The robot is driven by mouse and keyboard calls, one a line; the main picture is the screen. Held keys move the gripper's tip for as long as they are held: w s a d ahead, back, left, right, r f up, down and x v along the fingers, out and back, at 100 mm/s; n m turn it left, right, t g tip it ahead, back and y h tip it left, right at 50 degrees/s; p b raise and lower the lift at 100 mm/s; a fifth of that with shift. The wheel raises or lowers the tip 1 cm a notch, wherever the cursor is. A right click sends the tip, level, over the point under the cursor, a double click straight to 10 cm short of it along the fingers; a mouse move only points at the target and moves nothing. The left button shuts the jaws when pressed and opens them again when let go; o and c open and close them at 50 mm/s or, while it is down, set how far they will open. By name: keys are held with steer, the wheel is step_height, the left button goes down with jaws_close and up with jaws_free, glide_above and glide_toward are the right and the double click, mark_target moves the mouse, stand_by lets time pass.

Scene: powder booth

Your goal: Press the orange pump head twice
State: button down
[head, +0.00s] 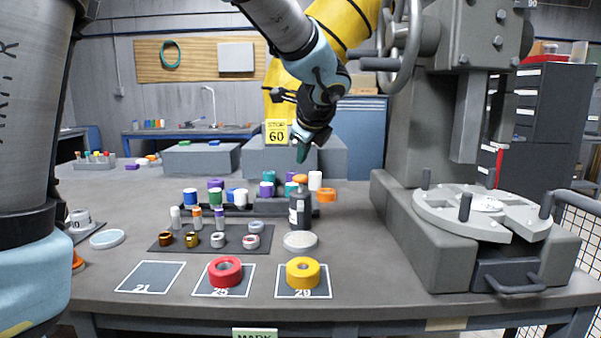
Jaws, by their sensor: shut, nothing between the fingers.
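The orange pump head (300,179) sits on top of an upright dark bottle (299,213) with a pale label, near the middle of the bench. My gripper (302,155) is shut and empty, with its fingertips pointing down. In the picture it appears just above the pump head, with a small gap between them. The exact distance in depth is hard to tell from this one view.
Capped containers (238,197) crowd behind and left of the bottle. An orange-topped item (327,195) stands close on its right. A round pale disc (300,240), red roll (225,270) and yellow roll (303,272) lie in front. A heavy grey press (465,220) stands right.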

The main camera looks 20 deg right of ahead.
steer(key=shift+r+p, duration=1.35)
steer(key=shift+r, duration=0.5)
stand_by(1.1)
steer(key=r+n+p, duration=0.1)
steer(key=n+p, duration=0.2)
steer(key=n, duration=0.2)
steer(key=r+n+g+p, duration=0.1)
steer(key=n+p, duration=0.3)
steer(key=n, duration=0.2)
steer(key=r+n+g+p, duration=0.1)
steer(key=n+p, duration=0.3)
steer(key=n, duration=0.2)
steer(key=shift+w+a+r, duration=0.25)
steer(key=shift+w+r, duration=0.1)
steer(key=shift+r, duration=0.05)
steer(key=b, duration=0.6)
glide_above(302, 177)
steer(key=f, duration=0.7)
steer(key=shift+w+a+f, duration=0.1)
steer(key=shift+a+f, duration=0.15)
steer(key=shift+f, duration=0.05)
steer(key=shift+f+b, duration=0.5)
steer(key=shift+f, duration=0.15)
